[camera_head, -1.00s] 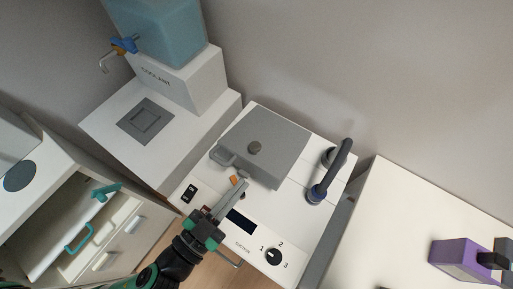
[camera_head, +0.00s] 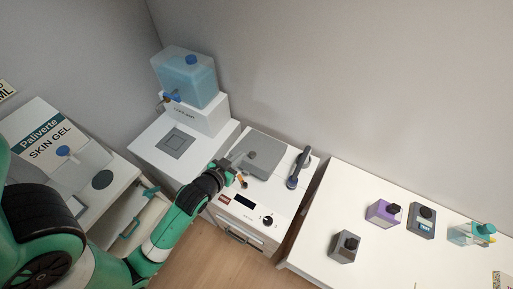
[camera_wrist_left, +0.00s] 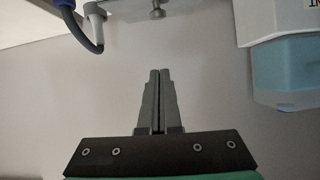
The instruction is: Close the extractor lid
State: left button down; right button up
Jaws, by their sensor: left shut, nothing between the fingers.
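The extractor is a white machine with a grey square lid (camera_head: 268,156) on its top. The lid carries a round knob and looks flat or nearly flat; I cannot tell whether a small gap is left under it. My left gripper (camera_head: 234,160) reaches in from the lower left, with its fingertips at the lid's left edge; contact cannot be made out. In the left wrist view its fingers (camera_wrist_left: 158,73) are shut and empty, and a metal knob (camera_wrist_left: 157,22) shows beyond them at the top. My right gripper is not in view.
A blue tank (camera_head: 187,78) on a white stand is left of the extractor. A dark hose handle (camera_head: 298,168) stands at its right side. A white table (camera_head: 345,195) on the right holds several small devices. An open drawer (camera_head: 125,215) is at the lower left.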

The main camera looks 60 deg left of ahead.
pick_arm(q)
jog(key=b, duration=0.3)
send_over(251, 161)
jog(key=w, duration=0.1)
jog(key=f, duration=0.5)
jog(key=shift+a, duration=0.35)
jog(key=shift+s+d+f+b, duration=0.1)
jog(key=shift+s+f+b, duration=0.15)
jog(key=shift+f, duration=0.7)
jog(key=shift+s+d+f+b, duration=0.15)
jog(key=shift+f+b, duration=0.1)
jog(key=shift+f, duration=0.7)
